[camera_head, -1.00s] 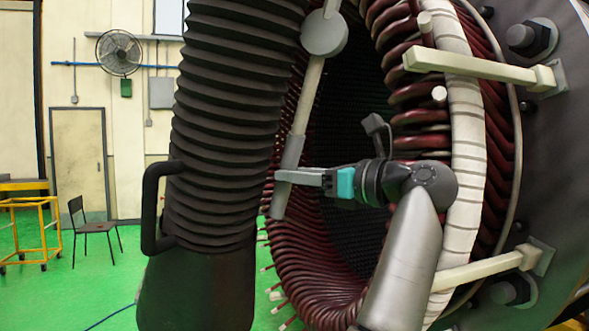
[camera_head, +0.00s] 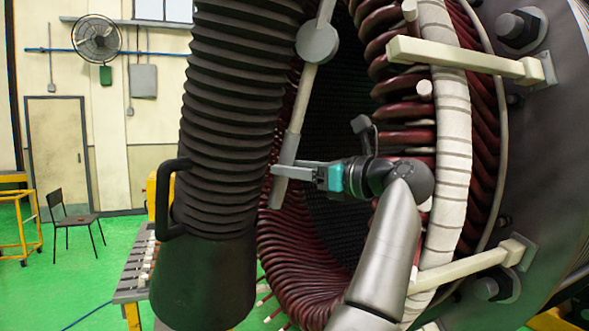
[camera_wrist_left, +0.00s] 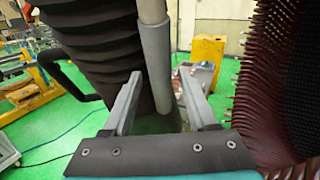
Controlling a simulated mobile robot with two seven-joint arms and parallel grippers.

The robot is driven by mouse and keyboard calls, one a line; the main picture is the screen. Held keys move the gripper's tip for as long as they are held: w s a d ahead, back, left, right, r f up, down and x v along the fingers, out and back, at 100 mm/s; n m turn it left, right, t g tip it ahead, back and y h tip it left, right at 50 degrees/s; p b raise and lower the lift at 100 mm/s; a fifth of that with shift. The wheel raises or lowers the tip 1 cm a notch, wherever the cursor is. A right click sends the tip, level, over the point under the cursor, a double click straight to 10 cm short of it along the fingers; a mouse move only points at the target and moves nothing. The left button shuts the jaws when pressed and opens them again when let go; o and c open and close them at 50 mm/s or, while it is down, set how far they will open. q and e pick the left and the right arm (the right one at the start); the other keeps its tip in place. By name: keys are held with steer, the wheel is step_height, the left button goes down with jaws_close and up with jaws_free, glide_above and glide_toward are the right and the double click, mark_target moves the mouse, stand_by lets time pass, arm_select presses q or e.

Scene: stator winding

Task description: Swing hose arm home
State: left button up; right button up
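The hose arm is a pale pole with a round grey joint (camera_head: 317,42) and a grey sleeve (camera_head: 288,150) at its lower end. It slants down in front of the stator bore (camera_head: 345,170). My left gripper (camera_head: 285,170) reaches leftward to the sleeve, its fingers level with the sleeve's lower half. In the left wrist view the sleeve (camera_wrist_left: 157,60) passes between the two finger tips (camera_wrist_left: 161,74), with narrow gaps seemingly showing on both sides, so it looks open around the sleeve. Whether it touches is unclear. My right gripper is out of view.
A thick black ribbed hose (camera_head: 232,120) with a side handle (camera_head: 160,200) hangs close left of the fingers. Red stator coils (camera_head: 300,260) and pale brackets (camera_head: 460,60) crowd the right. A chair (camera_head: 72,220) stands on open green floor at left.

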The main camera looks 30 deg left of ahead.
arm_select(q)
steer(key=shift+o, duration=0.4)
steer(key=shift+a+f, duration=0.1)
steer(key=shift+f, duration=0.05)
steer(key=s+d+b, duration=0.2)
steer(key=d, duration=1.3)
steer(key=shift+s, duration=0.25)
